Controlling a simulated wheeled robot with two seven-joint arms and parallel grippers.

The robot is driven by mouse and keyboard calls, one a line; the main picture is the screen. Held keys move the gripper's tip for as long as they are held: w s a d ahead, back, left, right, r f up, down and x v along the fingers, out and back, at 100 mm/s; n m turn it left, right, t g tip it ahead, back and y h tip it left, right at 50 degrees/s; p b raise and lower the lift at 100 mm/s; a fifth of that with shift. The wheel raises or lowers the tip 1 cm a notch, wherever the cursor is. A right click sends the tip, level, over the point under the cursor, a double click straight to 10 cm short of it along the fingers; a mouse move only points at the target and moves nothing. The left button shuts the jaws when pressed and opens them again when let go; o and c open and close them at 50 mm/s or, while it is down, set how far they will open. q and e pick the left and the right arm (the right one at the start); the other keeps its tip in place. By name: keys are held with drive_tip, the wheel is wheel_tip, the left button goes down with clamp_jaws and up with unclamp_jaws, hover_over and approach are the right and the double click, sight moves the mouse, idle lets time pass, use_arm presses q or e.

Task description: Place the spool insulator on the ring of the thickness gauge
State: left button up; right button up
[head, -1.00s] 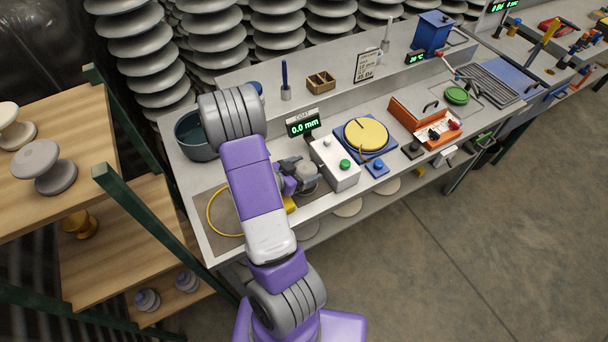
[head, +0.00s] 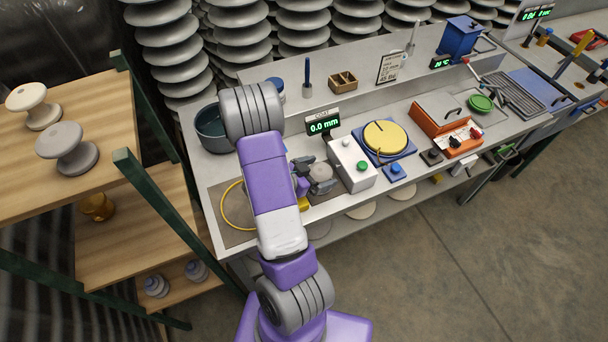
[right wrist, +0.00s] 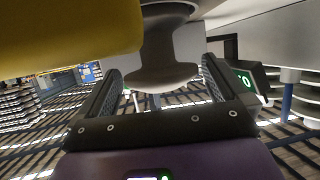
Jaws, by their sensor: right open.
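My right gripper (head: 314,176) is low over the bench, left of the white box with a green button. Its jaws are open. A grey spool insulator (head: 321,173) stands by the fingers. In the right wrist view the spool (right wrist: 162,65) sits between the two open fingers (right wrist: 160,90), with a gap at each side. My left gripper is not in view.
A white spool (head: 33,105) and a grey spool (head: 67,149) stand on the wooden shelf (head: 75,195) at left. A yellow loop (head: 226,212) lies on the mat. A white box (head: 352,166) and a yellow disc (head: 384,139) stand to the right, a dark pot (head: 212,130) behind.

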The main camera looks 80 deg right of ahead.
drive_tip(key=p+v, duration=0.2)
drive_tip(key=v, duration=0.8)
drive_tip(key=shift+r, duration=0.15)
drive_tip(key=shift+w+a+r+p, duration=0.15)
drive_tip(key=shift+w+a+p, duration=0.2)
drive_tip(key=shift+a, duration=0.1)
